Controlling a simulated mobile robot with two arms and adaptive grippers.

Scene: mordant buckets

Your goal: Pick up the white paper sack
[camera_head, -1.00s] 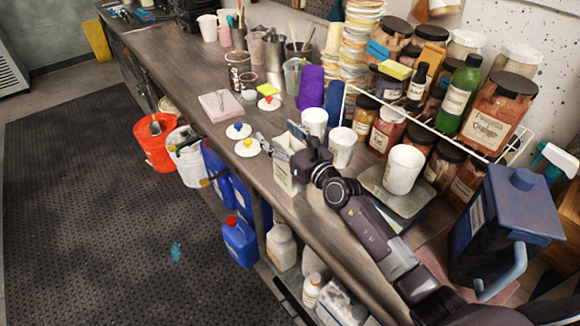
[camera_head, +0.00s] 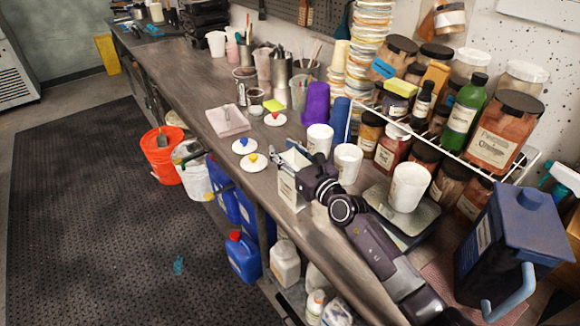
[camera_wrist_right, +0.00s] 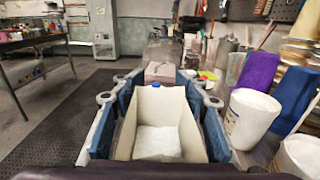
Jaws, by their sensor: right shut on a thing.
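The white paper sack (camera_head: 290,193) stands upright at the front edge of the workbench in the head view, with a label on its side. It is open at the top, and the right wrist view shows white powder inside the sack (camera_wrist_right: 157,128). My right gripper (camera_head: 298,165) is shut on the sack, with one blue-padded finger on each side of it, as the right wrist view also shows for the gripper (camera_wrist_right: 157,115). I cannot tell whether the sack's base touches the bench. My left gripper is not in view.
White cups (camera_head: 348,160) stand close to the right of the sack, with a scale (camera_head: 425,212) beyond. Small white lids (camera_head: 253,163) and a pink tray (camera_head: 228,121) lie behind it. An orange bucket (camera_head: 163,160) and a blue jug (camera_head: 243,257) are below the bench.

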